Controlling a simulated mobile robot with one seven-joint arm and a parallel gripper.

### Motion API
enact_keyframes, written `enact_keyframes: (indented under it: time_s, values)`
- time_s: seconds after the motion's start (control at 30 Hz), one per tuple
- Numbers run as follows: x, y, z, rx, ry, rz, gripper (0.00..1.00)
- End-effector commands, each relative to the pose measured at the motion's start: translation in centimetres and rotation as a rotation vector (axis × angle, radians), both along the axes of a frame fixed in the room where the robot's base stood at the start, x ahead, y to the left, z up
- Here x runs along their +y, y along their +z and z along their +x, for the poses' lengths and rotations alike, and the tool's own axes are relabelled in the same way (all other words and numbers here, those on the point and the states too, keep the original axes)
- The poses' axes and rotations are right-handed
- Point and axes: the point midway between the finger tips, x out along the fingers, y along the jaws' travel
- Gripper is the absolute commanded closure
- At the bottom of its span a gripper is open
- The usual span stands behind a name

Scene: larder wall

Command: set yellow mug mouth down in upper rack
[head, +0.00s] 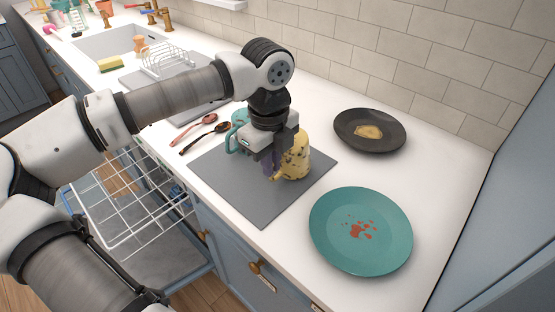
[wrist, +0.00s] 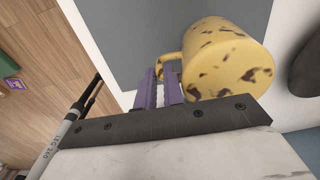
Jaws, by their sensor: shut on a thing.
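The yellow mug (head: 297,158) with brown spots is at the grey mat on the counter. In the wrist view the mug (wrist: 228,62) shows a closed, speckled round end facing the camera; its mouth is not visible. My gripper (head: 270,165) points down at the mug's left side. Its purple fingers (wrist: 159,90) are shut on the mug's handle (wrist: 166,66). I cannot tell whether the mug touches the mat. The upper rack (head: 125,205), of white wire, is pulled out below the counter at left, partly hidden by my arm.
A teal mug (head: 238,132) stands behind my gripper, partly hidden. A teal plate (head: 335,250) with red stains and a dark plate (head: 388,145) with a food scrap lie at right. Two spoons (head: 200,132) lie left of the grey mat (head: 240,200). A dish rack (head: 165,62) stands near the sink.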

Motion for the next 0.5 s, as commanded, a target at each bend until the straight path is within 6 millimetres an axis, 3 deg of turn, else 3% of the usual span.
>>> enact_keyframes:
  time_s: [0.23, 0.5]
  values:
    - [0.0, 3.0, 0.1, -0.005, 0.001, 0.002, 1.00]
    - [0.0, 10.2, 0.1, -0.006, 0.003, 0.001, 1.00]
